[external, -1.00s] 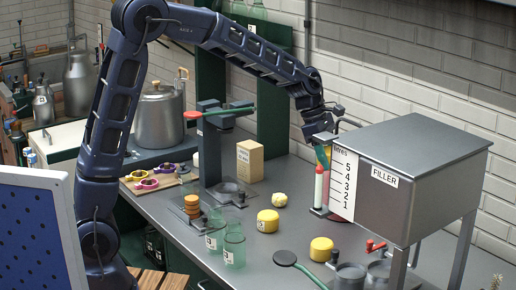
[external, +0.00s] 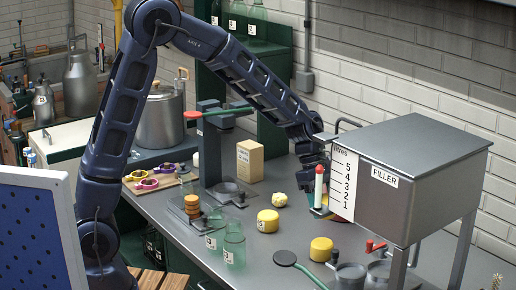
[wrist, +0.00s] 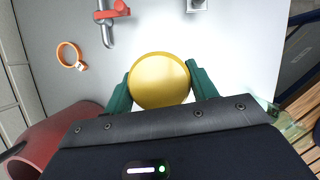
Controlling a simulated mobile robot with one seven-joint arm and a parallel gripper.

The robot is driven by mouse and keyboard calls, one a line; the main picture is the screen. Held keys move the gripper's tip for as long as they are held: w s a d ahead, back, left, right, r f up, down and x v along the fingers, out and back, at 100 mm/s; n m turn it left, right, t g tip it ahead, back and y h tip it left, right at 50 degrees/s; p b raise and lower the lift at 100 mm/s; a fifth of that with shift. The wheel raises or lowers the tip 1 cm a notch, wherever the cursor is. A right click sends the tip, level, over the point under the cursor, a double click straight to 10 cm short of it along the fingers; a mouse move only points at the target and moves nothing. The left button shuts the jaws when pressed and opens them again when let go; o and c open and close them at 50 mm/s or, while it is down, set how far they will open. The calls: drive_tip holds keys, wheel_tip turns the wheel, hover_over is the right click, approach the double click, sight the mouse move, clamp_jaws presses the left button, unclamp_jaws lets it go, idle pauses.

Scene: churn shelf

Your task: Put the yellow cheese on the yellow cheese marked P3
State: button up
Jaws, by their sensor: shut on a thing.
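My gripper (external: 320,208) is low over the bench, beside the filler and partly hidden by its level gauge. In the wrist view, its green fingers (wrist: 160,88) are shut on a round yellow cheese (wrist: 160,74), seen from above. In the external view, one yellow cheese (external: 268,220) with a small white label stands mid-bench. Another yellow cheese (external: 321,249) stands nearer the front, left of the filler's taps. Their label text is too small to read. I cannot tell whether the held cheese touches anything beneath it.
The grey filler (external: 420,180) stands right of my gripper, with its red-tipped gauge (external: 319,185) close by. A small pale yellow lump (external: 279,200) lies behind the cheeses. Glass jars (external: 234,246), a dark round paddle (external: 285,258) and a cardboard box (external: 250,162) are also on the bench.

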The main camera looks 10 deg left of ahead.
sight(326, 244)
drive_tip(key=shift+f, duration=4.2)
drive_tip(key=shift+f, duration=0.1)
drive_tip(key=o, duration=1.1)
